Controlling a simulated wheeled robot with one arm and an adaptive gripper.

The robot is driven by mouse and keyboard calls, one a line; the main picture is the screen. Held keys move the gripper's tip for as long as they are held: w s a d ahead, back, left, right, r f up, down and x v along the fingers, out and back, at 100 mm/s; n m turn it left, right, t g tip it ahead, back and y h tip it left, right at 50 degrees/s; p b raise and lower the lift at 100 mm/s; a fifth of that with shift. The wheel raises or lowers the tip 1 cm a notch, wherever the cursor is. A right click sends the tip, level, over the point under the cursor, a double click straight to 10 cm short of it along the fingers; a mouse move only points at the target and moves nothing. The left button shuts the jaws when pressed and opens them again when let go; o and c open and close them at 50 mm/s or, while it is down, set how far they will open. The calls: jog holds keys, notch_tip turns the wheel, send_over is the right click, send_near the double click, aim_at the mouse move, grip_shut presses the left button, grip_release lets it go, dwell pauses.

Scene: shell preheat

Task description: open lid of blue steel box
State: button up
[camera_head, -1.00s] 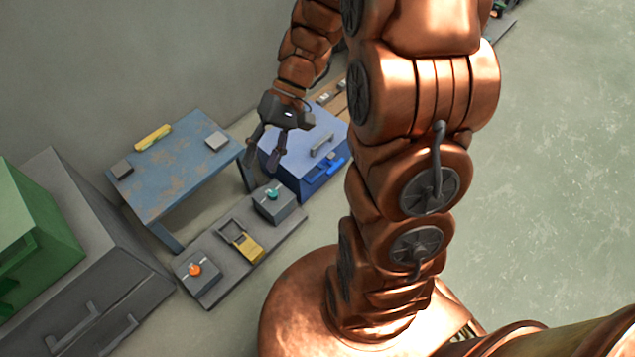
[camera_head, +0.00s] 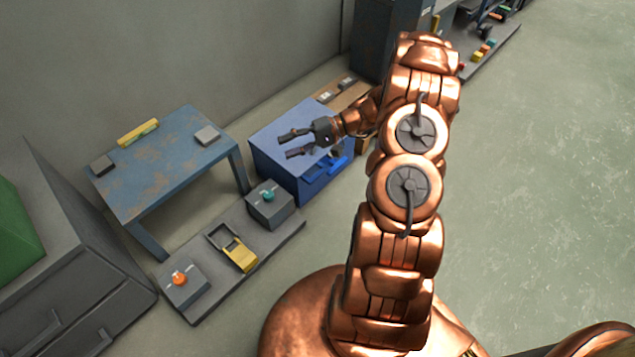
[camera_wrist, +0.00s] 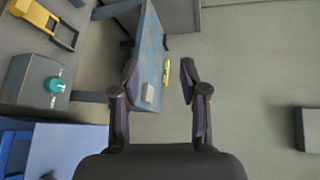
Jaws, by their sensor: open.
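The blue steel box (camera_head: 264,166) stands on the floor right of the blue table in the head view. Its lid (camera_head: 307,113) looks shut, with a brighter blue latch or handle (camera_head: 338,162) on the front. My gripper (camera_head: 287,144) appears in front of the lid in the head view, fingers open, empty and pointing left; its height above the lid is hard to judge. It hides the grey handle on the lid. In the wrist view, my open gripper (camera_wrist: 160,74) has nothing between its fingertips, and the box (camera_wrist: 70,148) shows only at the lower left.
A worn blue table (camera_head: 160,180) stands at the left. A low grey platform (camera_head: 205,300) in front carries a teal-knobbed block (camera_head: 270,208), a yellow device (camera_head: 240,257) and an orange-knobbed block (camera_head: 183,285). A dark cabinet (camera_head: 372,40) is behind the box. Open floor lies right.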

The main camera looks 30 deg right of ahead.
jog(key=w+d+f+m+t+b, duration=0.15)
jog(key=d+f+t+b, duration=0.5)
jog(key=f, duration=0.75)
jog(key=m+t+h+b, duration=0.4)
send_near(320, 176)
jog(key=x, duration=0.4)
jog(key=shift+g, duration=0.25)
jog(key=shift+b+x, duration=1.2)
jog(key=shift+x, duration=2.25)
jog(key=shift+d, duration=0.1)
grip_shut()
